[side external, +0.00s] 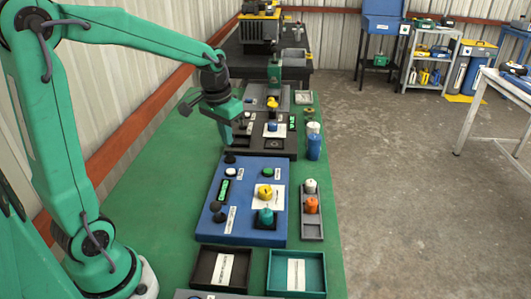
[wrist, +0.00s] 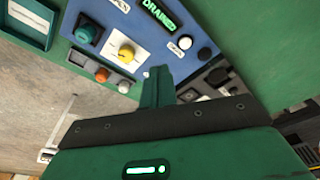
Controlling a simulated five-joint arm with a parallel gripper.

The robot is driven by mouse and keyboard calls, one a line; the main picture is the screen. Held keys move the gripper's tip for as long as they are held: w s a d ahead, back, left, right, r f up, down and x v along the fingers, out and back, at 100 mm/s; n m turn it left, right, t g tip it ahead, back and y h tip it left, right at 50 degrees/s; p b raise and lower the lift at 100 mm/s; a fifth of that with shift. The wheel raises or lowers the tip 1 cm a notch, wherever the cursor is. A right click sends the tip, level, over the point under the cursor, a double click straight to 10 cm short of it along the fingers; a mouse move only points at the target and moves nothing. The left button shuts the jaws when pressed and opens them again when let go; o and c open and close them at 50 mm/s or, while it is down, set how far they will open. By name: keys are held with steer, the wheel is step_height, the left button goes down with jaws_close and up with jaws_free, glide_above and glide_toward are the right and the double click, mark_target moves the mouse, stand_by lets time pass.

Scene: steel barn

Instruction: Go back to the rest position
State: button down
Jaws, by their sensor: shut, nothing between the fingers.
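My gripper (side external: 229,141) hangs from my green arm above the far end of the blue panel, near the dark panel behind it. In the wrist view its green fingers (wrist: 157,88) are together with nothing between them. The blue panel (side external: 212,232) lies flat on the green bench and carries a yellow knob (side external: 265,192), a teal knob (side external: 266,217) and several buttons. In the wrist view the yellow knob (wrist: 126,53) shows, and a display (wrist: 160,18) reads "DRAINED". I cannot tell whether the fingertips touch anything.
The green bench (side external: 150,190) is clear left of the panels. Two open trays, one black (side external: 200,272) and one teal (side external: 322,272), stand in front. A narrow grey tray (side external: 312,229) holds orange and white pieces. A blue cylinder (side external: 314,147) stands near the right edge. A corrugated wall runs along the left.

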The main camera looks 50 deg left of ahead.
steer(key=s+d+r+m+t, duration=0.1)
steer(key=s+d+r+t, duration=0.1)
steer(key=s+d, duration=0.3)
steer(key=s+d+r+m+t, duration=0.1)
steer(key=s+d+r, duration=0.2)
steer(key=s, duration=0.7)
steer(key=shift+d+t, duration=0.4)
steer(key=shift+d, duration=0.45)
